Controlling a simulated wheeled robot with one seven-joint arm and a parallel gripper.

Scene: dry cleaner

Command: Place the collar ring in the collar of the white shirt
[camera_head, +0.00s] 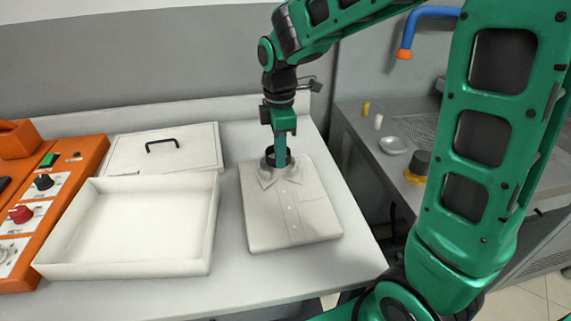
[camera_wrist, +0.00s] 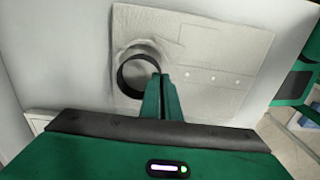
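The white shirt (camera_head: 290,212) lies folded on the white counter, collar toward the back; in the wrist view it (camera_wrist: 215,55) fills the upper middle. The dark collar ring (camera_head: 270,160) is at the shirt's collar. In the wrist view the ring (camera_wrist: 122,82) appears within the collar opening, with collar cloth around it. My gripper (camera_head: 280,158) points down over the collar. In the wrist view its fingers (camera_wrist: 160,78) are together at the ring's right edge, shut on the ring's wall. I cannot tell whether the ring rests fully on the shirt.
An open white tray (camera_head: 140,267) and a white lid with a black handle (camera_head: 185,157) lie left of the shirt. An orange control panel (camera_head: 50,200) is at far left. A grey sink counter (camera_head: 365,130) with small items stands right. The counter before the shirt is clear.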

